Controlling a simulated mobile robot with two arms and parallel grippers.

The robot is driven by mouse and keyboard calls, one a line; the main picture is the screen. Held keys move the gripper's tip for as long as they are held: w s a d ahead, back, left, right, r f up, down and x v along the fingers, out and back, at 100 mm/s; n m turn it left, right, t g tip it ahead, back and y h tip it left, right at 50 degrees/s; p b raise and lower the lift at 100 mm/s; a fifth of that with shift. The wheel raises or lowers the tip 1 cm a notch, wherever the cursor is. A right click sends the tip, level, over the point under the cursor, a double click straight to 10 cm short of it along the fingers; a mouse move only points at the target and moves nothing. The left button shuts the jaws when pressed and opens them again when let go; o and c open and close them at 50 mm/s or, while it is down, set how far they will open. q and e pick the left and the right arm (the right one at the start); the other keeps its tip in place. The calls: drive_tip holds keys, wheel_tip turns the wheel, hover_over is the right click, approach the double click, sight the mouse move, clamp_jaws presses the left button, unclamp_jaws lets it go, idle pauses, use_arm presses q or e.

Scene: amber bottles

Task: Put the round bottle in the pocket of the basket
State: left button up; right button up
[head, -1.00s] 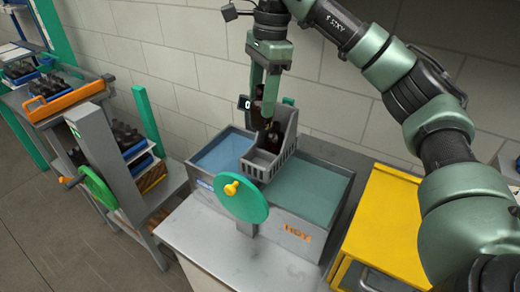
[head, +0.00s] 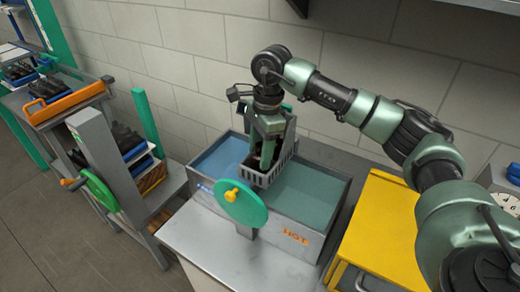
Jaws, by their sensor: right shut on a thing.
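The grey slotted basket (head: 264,178) stands at the divider between the two basins of the sink. My right gripper (head: 268,152) points down into the basket from above, its fingers low between the walls. It is shut on a dark amber bottle (head: 266,156), of which only a small dark part shows between the fingers. The fingers and basket walls hide the rest, so I cannot tell its shape, whether it touches the basket floor, or which pocket it is in. My left gripper is not in view.
The sink (head: 318,230) has a blue basin at left and a teal one marked HOT. A green wheel with a yellow knob (head: 241,204) stands in front. A yellow cabinet (head: 385,225) is at right. Racks of dark bottles (head: 128,140) stand at left.

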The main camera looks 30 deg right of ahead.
drive_tip(key=shift+f, duration=0.15)
drive_tip(key=o, duration=1.1)
drive_tip(key=shift+o, duration=0.2)
drive_tip(key=shift+r, duration=0.35)
drive_tip(key=r+b, duration=0.1)
drive_tip(key=r, duration=0.1)
drive_tip(key=r+b, duration=0.1)
drive_tip(key=r, duration=0.1)
drive_tip(key=r+b, duration=0.1)
drive_tip(key=r, duration=0.1)
drive_tip(key=shift+d+r+b, duration=0.35)
drive_tip(key=shift+d+r, duration=0.05)
drive_tip(key=r, duration=0.4)
drive_tip(key=shift+d+r, duration=0.35)
drive_tip(key=shift+r, duration=0.05)
